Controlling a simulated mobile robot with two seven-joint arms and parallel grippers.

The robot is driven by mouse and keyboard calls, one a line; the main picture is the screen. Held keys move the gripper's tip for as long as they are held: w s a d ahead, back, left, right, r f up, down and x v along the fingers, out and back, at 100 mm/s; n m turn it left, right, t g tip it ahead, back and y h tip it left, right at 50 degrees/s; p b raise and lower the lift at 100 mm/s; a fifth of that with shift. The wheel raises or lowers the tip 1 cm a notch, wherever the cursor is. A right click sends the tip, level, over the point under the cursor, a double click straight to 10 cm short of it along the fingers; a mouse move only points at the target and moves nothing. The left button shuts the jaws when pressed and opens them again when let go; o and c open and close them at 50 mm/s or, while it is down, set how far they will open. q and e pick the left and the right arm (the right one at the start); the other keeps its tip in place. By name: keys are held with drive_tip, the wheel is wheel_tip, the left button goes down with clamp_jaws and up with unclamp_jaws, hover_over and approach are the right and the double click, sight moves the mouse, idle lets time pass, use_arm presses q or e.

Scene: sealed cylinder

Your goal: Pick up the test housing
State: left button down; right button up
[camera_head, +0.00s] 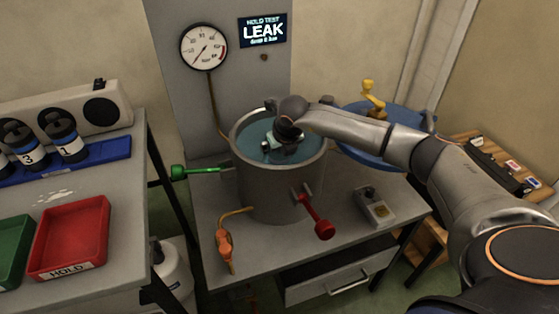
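My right arm reaches in from the right, and its gripper (283,147) is down inside the round grey tank (283,190), at the water (254,134). Something small, pale and dark shows at the gripper. I cannot tell whether it is the fingers or a test housing, nor whether the gripper is open or shut. Two black cylinders with white number labels, 3 (22,146) and 1 (63,137), stand in a blue rack (95,152) on the left bench, with part of another at the edge. My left gripper is not in view.
A red HOLD tray (70,238) and a green tray (12,248) lie on the left bench. A green-handled lever (180,172), a red-handled lever (322,228) and an orange valve (225,245) surround the tank. A gauge (204,47) and a LEAK sign (263,30) hang behind.

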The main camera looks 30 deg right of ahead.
drive_tip(key=shift+c, duration=0.4)
clamp_jaws()
idle(0.4)
drive_tip(key=shift+r, duration=0.1)
